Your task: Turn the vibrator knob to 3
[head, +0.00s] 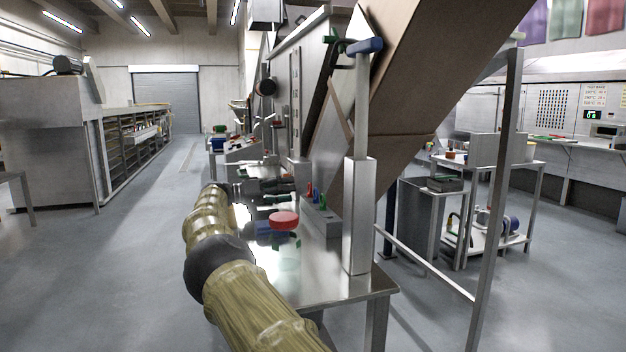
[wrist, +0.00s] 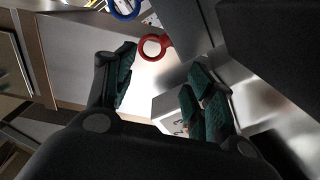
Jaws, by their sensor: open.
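In the wrist view my gripper (wrist: 165,78) is open, with a dark finger with green ribbed padding on each side and a wide gap between. A pale grey box face with printed numerals (wrist: 180,128) shows low between the fingers, partly covered by the right finger. The knob itself is not clearly seen there; the right finger and the gripper body hide part of that face. In the head view my gripper (head: 286,192) is over the steel table, just left of a small grey box (head: 320,222) with coloured parts on top.
A red disc (head: 284,220) is near my arm over the steel table (head: 345,288). A square steel post (head: 358,215) stands right of the box, and a large brown chute slopes above. A red ring (wrist: 153,47) and a blue ring (wrist: 125,9) show beyond my fingers. The left aisle is clear.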

